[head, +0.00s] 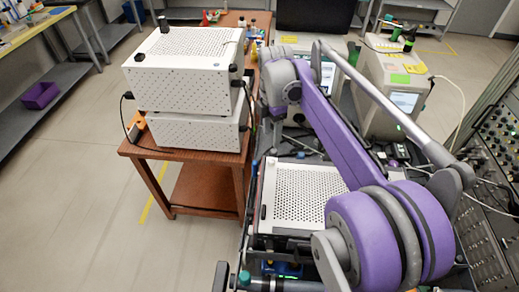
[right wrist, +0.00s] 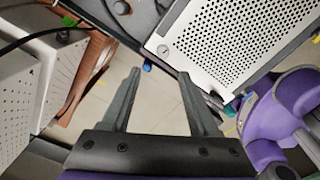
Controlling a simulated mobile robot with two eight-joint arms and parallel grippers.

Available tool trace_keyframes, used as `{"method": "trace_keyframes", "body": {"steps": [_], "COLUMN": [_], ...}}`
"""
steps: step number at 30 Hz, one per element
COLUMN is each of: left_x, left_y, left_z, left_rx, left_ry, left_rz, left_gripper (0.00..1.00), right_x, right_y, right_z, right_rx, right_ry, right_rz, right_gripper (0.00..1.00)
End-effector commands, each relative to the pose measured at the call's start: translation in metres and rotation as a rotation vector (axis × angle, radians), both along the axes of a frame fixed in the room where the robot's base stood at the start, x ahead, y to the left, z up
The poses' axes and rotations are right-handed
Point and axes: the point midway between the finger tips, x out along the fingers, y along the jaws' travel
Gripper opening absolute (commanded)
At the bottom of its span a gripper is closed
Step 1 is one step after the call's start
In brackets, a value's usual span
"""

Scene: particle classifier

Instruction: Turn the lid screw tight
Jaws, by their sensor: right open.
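A white perforated lid (head: 297,192) lies in the middle of the head view, partly hidden by my right arm. In the right wrist view a white perforated panel (right wrist: 240,44) fills the upper right. A small round grey screw head (right wrist: 165,48) sits at its near left corner. My right gripper (right wrist: 160,73) is open with nothing between its fingers. Its fingertips point toward the corner with the screw and appear just short of it in the picture. I cannot tell the height gap. In the head view the fingers are not clear. My left gripper is not in view.
Two stacked white perforated boxes (head: 180,80) with black knobs stand on a brown wooden table (head: 205,190) at the left. A black cable (right wrist: 30,40) runs there. Bench instruments (head: 385,85) stand behind my arm.

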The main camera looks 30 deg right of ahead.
Motion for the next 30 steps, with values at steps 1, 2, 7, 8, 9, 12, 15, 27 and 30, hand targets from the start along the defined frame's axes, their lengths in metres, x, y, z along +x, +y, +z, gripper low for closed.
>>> {"method": "trace_keyframes", "body": {"steps": [1,2,7,8,9,12,15,27,30], "left_x": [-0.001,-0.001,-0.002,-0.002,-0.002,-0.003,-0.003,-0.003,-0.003], "left_y": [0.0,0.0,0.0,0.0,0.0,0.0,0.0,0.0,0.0], "left_z": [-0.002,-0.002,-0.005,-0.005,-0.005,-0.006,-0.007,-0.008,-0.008], "left_rx": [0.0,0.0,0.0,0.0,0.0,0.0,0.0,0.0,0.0], "left_ry": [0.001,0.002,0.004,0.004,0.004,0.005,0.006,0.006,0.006], "left_rz": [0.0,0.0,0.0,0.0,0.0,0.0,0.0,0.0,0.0], "left_gripper": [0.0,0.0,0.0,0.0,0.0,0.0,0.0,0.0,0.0], "right_x": [0.0,0.0,0.0,0.0,-0.001,-0.001,0.0,-0.001,-0.001], "right_y": [0.0,0.0,0.0,0.0,0.0,0.0,0.0,0.0,0.0], "right_z": [-0.006,-0.011,-0.042,-0.048,-0.056,-0.073,-0.088,-0.104,-0.104], "right_rx": [0.0,0.0,0.0,0.0,0.0,0.0,-0.001,-0.001,-0.001], "right_ry": [0.001,0.001,0.0,0.0,0.0,0.0,-0.001,-0.001,-0.001], "right_rz": [0.0,0.0,-0.001,-0.001,-0.001,-0.001,-0.001,-0.002,-0.002], "right_gripper": [0.61,0.61,0.61,0.61,0.61,0.61,0.61,0.61,0.59]}}
